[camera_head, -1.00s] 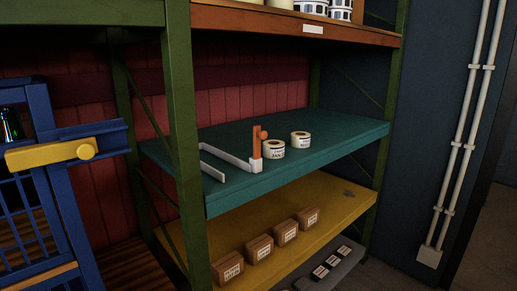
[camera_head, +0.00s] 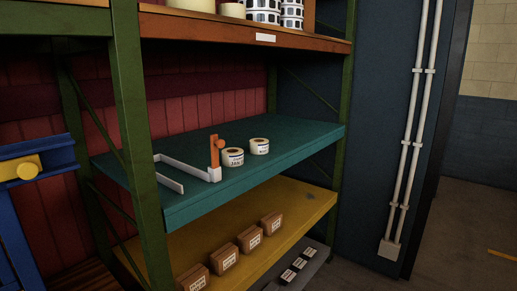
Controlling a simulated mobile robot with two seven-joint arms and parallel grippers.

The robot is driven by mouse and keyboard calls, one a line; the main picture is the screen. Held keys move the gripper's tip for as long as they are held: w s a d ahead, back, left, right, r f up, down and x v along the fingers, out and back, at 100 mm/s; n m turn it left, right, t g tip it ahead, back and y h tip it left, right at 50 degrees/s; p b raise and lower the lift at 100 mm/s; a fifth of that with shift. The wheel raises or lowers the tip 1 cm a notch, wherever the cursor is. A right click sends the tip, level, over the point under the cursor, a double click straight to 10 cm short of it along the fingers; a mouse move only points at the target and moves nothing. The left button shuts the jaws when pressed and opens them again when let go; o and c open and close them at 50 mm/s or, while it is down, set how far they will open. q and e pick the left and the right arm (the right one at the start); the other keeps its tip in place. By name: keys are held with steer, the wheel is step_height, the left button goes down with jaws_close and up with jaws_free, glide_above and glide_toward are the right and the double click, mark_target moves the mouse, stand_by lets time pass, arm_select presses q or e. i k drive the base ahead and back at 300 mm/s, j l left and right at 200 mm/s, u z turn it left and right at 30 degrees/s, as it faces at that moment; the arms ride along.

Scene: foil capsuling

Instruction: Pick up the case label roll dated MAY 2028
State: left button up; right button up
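Two cream label rolls stand on the teal shelf (camera_head: 200,200) of a green-framed rack. The nearer label roll (camera_head: 232,157) stands just right of an orange post. The farther label roll (camera_head: 259,146) stands apart, to its right and further back. Both carry printed labels too small to read, so I cannot tell which is dated MAY 2028. Neither of my grippers is in view.
The orange post (camera_head: 214,152) rises by a white low rail (camera_head: 172,182). Brown boxes (camera_head: 249,239) stand on the yellow shelf below. The orange shelf above (camera_head: 200,26) holds more rolls. A blue frame (camera_head: 30,165) stands at left; white pipes (camera_head: 413,130) run up the right wall.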

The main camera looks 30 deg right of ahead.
mark_target(257, 146)
steer(key=i+l, duration=0.1)
steer(key=l, duration=0.25)
steer(key=i+l, duration=0.15)
steer(key=l, duration=0.2)
steer(key=i+l, duration=0.1)
steer(key=l, duration=0.25)
steer(key=i+l, duration=0.1)
steer(key=l, duration=0.25)
steer(key=i+l, duration=0.15)
steer(key=l, duration=0.15)
